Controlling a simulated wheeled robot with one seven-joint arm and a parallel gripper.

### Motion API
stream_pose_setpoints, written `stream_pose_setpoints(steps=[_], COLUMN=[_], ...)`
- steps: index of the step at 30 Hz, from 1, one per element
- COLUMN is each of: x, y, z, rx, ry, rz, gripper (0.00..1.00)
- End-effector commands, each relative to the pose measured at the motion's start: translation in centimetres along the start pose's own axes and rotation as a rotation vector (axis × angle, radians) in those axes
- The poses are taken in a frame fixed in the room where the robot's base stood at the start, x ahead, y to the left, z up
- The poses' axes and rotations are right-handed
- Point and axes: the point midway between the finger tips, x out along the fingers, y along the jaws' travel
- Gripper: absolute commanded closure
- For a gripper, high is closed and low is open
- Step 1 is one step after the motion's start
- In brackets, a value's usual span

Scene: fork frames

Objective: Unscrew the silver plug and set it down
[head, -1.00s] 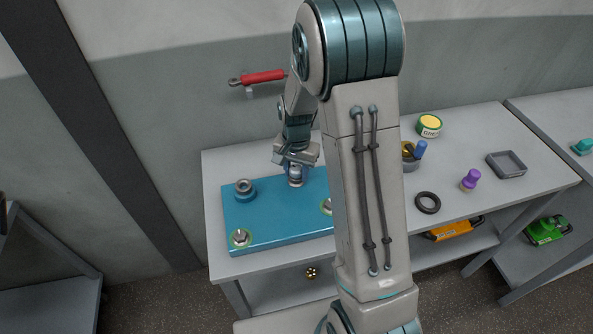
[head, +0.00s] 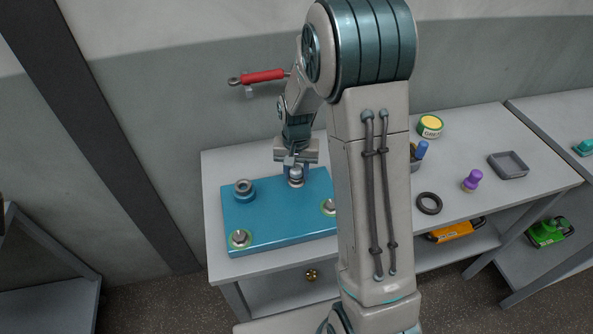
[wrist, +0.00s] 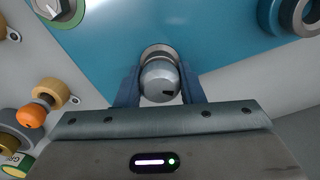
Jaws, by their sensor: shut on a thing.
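The silver plug (wrist: 160,82) is a rounded metal knob between my gripper's two blue fingers in the wrist view. In the head view the plug (head: 296,175) shows at the back of the blue plate (head: 275,225), below my gripper (head: 296,172). My gripper (wrist: 160,86) is shut on the plug, with a finger on each side. A pale ring shows behind the plug at the plate. I cannot tell whether the plug's thread is still engaged. My arm hides part of the plate's right side.
On the plate are a blue-based ring fitting (head: 244,189) and green-ringed silver fittings (head: 240,238). To the right on the bench are a black ring (head: 429,203), a purple knob (head: 472,180), a grey tray (head: 508,165) and a yellow-topped tin (head: 430,126). Bare bench lies between them.

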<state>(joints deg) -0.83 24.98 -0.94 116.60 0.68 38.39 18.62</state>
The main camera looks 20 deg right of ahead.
Motion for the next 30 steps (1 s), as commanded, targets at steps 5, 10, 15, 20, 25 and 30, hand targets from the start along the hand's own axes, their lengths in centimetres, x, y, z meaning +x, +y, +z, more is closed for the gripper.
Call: stream_pose_setpoints(steps=[5,10,15,20,25,30], x=[0.21,0.18,0.13,0.11,0.06,0.11], y=[0.02,0.07,0.04,0.03,0.03,-0.04], z=[0.24,0.22,0.24,0.19,0.11,0.07], rx=[-0.027,-0.139,-0.150,-0.149,-0.148,-0.059], ry=[-0.008,-0.007,-0.007,-0.006,-0.003,-0.001], rz=[0.002,0.002,0.002,0.002,0.001,0.001], gripper=[0.90,0.90,0.90,0.54,0.54,0.54])
